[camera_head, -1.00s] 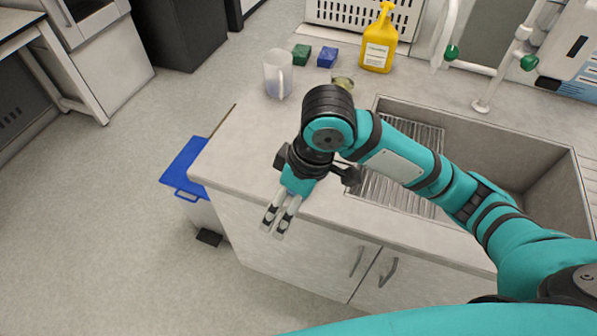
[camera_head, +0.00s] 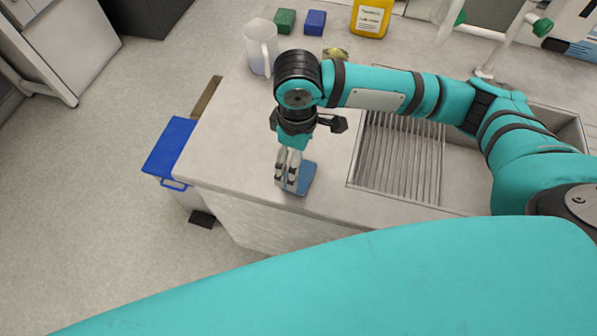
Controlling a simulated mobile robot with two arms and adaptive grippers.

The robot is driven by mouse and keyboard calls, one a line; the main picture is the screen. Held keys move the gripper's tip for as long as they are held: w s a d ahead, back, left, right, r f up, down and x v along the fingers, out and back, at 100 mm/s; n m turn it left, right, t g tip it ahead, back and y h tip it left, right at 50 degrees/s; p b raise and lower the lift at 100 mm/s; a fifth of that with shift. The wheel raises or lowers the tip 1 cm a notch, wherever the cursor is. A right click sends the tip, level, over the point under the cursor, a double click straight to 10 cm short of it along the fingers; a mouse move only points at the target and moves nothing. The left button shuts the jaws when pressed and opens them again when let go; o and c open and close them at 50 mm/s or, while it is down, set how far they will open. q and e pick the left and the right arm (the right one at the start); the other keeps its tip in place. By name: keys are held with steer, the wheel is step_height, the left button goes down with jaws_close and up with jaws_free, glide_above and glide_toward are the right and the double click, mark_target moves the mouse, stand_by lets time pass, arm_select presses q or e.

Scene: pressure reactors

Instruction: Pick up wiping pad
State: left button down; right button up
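A flat blue pad (camera_head: 308,178), which looks like the wiping pad, lies on the counter near its front edge, left of the sink. My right gripper (camera_head: 287,178) points down at the pad's left side, and its fingers hide part of the pad. A narrow gap shows between the fingers, and nothing is visibly held between them. Whether the fingertips touch the pad cannot be told. My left gripper is not in view.
On the counter (camera_head: 225,140) stand a clear jug (camera_head: 262,50), a green block (camera_head: 285,21), a blue block (camera_head: 315,22), a small dish (camera_head: 335,54) and a yellow bottle (camera_head: 370,17). The ribbed sink drainer (camera_head: 398,165) lies right. A blue-lidded bin (camera_head: 168,147) stands left, below the counter.

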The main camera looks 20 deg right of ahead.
steer(key=shift+f, duration=0.6)
steer(key=shift+s+f, duration=0.1)
steer(key=shift+f, duration=0.2)
step_height(320, 180, down, 4)
steer(key=shift+d+r+p, duration=0.15)
steer(key=shift+p, duration=0.3)
steer(key=shift+f, duration=0.45)
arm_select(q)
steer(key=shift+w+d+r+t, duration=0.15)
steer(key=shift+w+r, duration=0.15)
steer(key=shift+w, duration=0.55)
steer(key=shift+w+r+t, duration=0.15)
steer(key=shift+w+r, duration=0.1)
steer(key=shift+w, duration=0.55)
arm_select(e)
steer(key=c, duration=0.8)
